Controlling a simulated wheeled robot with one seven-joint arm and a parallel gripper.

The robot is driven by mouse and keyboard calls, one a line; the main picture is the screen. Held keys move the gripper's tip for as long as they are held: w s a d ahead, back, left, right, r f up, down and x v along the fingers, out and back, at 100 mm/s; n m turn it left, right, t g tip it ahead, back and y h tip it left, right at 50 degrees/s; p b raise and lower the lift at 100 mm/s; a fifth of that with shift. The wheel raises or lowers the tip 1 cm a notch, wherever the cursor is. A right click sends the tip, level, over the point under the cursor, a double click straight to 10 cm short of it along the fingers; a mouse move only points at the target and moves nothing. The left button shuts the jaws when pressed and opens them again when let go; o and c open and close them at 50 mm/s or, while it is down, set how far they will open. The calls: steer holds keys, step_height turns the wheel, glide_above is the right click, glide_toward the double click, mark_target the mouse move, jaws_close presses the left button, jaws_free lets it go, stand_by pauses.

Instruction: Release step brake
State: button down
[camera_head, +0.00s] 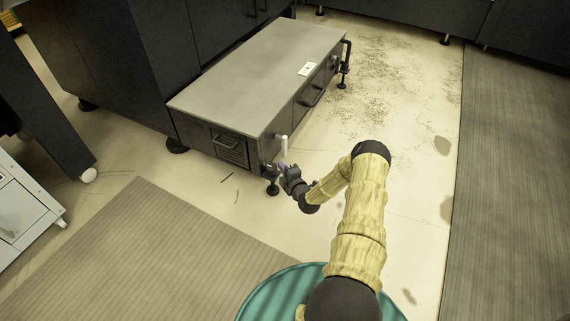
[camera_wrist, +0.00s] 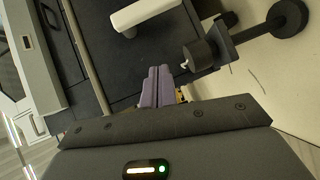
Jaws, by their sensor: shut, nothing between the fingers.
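The low step (camera_head: 265,70) is a dark box with a grey top, standing against dark cabinets in the head view. A white lever (camera_head: 284,144) stands upright at its near right corner; I take it for the brake. In the wrist view the white lever (camera_wrist: 147,14) lies just beyond my fingers, apart from them. My gripper (camera_head: 282,167) is beside that corner, just below the lever. Its purple fingers (camera_wrist: 158,86) are closed together and empty. A black levelling foot (camera_head: 272,187) is under the corner, and shows to the right of the fingers in the wrist view (camera_wrist: 290,17).
The step's side carries a dark handle (camera_head: 313,95) and a white label (camera_head: 307,68) lies on its top. Grey mats (camera_head: 130,255) lie on the floor at left and right. A light grey cabinet (camera_head: 22,208) is at far left. Open floor lies right of the step.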

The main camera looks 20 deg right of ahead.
steer(key=s+d+f+t+h, duration=0.1)
steer(key=s+d+f+h, duration=0.1)
steer(key=d+f, duration=0.1)
steer(key=shift+s+f+t+h+b, duration=0.35)
steer(key=shift+f+h+b, duration=0.1)
steer(key=shift+f, duration=0.35)
steer(key=b, duration=0.6)
glide_toward(282, 152)
steer(key=w, duration=0.4)
steer(key=shift+w+d+f, duration=0.2)
steer(key=shift+w+d, duration=0.1)
steer(key=shift+w, duration=0.1)
steer(key=shift+w+d+r+b, duration=0.1)
steer(key=shift+w+r+b, duration=0.05)
steer(key=shift+w+b, duration=0.3)
steer(key=shift+w, duration=0.15)
